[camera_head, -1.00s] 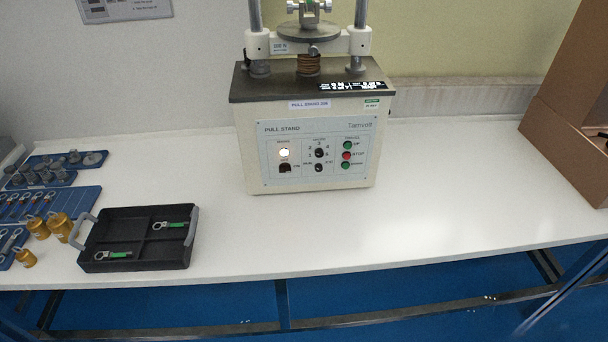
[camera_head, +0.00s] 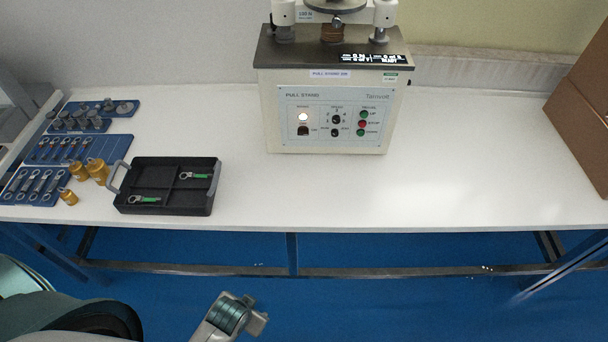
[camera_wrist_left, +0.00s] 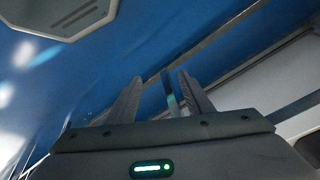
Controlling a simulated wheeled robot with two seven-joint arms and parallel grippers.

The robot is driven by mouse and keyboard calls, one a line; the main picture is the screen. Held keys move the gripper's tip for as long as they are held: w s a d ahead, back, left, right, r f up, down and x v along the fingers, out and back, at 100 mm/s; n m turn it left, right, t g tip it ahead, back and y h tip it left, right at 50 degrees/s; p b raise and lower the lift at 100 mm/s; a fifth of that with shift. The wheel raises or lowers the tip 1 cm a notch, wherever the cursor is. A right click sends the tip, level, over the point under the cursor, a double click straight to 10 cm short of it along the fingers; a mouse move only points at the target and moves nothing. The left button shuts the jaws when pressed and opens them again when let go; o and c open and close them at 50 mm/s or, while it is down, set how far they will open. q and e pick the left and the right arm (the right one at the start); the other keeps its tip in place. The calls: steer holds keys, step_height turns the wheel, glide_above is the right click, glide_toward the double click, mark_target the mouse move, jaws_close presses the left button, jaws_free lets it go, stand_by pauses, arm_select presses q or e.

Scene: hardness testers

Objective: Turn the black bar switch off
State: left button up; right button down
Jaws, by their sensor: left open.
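The pull stand tester (camera_head: 325,115) stands on the white bench at the back, right of centre in the head view. The black bar switch (camera_head: 303,131) is at the lower left of its front panel, under a lit white lamp (camera_head: 303,117). The switch's position is too small to read. My left arm comes in at the bottom left of the head view, below the bench front. In the left wrist view my left gripper (camera_wrist_left: 160,98) is open with nothing between its fingers, over the blue floor. It is well apart from the tester. My right gripper is not in view.
A black tray (camera_head: 163,211) holding green-marked tools lies on the bench left of the tester. Blue racks (camera_head: 88,147) and brass weights (camera_head: 97,171) are further left. A brown box (camera_head: 580,130) stands at the right. The bench in front of the tester is clear.

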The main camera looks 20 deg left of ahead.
mark_target(303, 134)
arm_select(q)
steer(key=w+a+r+m+t+y+p, duration=0.25)
steer(key=w+a+r+m+y, duration=0.2)
steer(key=w+r, duration=0.35)
steer(key=w+a+r+m+t+y+p, duration=0.25)
steer(key=w+a+r+m+y, duration=0.2)
steer(key=w+r, duration=0.4)
steer(key=w+d+r+m+t+h, duration=0.2)
steer(key=w+d+m+t, duration=0.2)
steer(key=w+d+m, duration=0.3)
steer(key=w+d+r+m+t+h, duration=0.2)
steer(key=w+d+m, duration=0.5)
steer(key=m, duration=0.6)
steer(key=r+t, duration=0.1)
steer(key=t, duration=0.1)
steer(key=shift+d+m+t+b, duration=0.15)
steer(key=shift+m+t+b, duration=0.15)
steer(key=shift+m+b, duration=0.1)
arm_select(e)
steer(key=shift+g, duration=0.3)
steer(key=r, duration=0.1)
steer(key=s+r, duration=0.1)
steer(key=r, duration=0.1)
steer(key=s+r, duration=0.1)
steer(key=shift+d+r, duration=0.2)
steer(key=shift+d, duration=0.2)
